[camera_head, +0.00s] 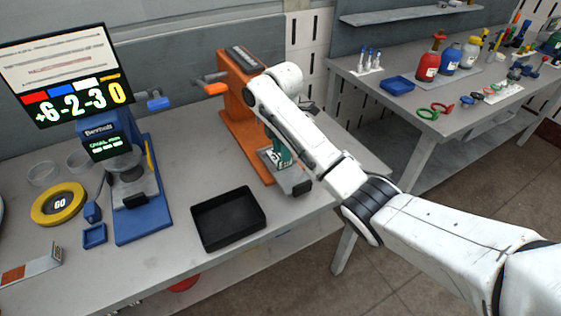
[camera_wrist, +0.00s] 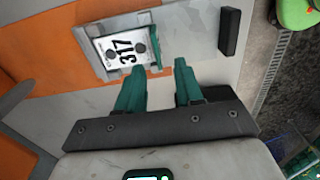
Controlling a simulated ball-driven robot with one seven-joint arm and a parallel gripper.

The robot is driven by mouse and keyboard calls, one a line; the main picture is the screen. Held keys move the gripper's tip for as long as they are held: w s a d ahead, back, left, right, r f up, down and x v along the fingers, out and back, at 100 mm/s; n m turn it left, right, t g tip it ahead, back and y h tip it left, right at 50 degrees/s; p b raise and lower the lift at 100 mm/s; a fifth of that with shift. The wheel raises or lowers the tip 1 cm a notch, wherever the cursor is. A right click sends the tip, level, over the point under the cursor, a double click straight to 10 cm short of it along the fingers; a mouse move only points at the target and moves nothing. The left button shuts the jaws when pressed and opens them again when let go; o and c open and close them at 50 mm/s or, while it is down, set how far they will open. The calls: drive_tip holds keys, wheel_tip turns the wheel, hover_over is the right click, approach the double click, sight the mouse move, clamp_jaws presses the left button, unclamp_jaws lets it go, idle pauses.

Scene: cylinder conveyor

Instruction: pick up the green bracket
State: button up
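The green bracket (camera_wrist: 155,69) lies on the grey plate of the orange machine. In the wrist view most of it is covered by a white label marked 317 with two dark round spots, and green shows at its edges. My gripper (camera_wrist: 162,65) has two teal fingers standing apart, with bare grey plate visible between their tips. The bracket is just beyond the tips, mostly ahead of the left finger; whether that finger touches it I cannot tell. In the head view my gripper (camera_head: 283,155) is low at the orange machine, partly hidden by my arm.
The orange machine (camera_head: 237,100) stands behind my gripper. A black tray (camera_head: 228,219) lies to its left on the grey table. Further left are a blue machine (camera_head: 145,190) with a screen and a yellow GO ring (camera_head: 58,204). A second table at right holds bottles and small parts.

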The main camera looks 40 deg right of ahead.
drive_tip(key=shift+w+f, duration=0.1)
drive_tip(key=shift+f, duration=1.5)
clamp_jaws()
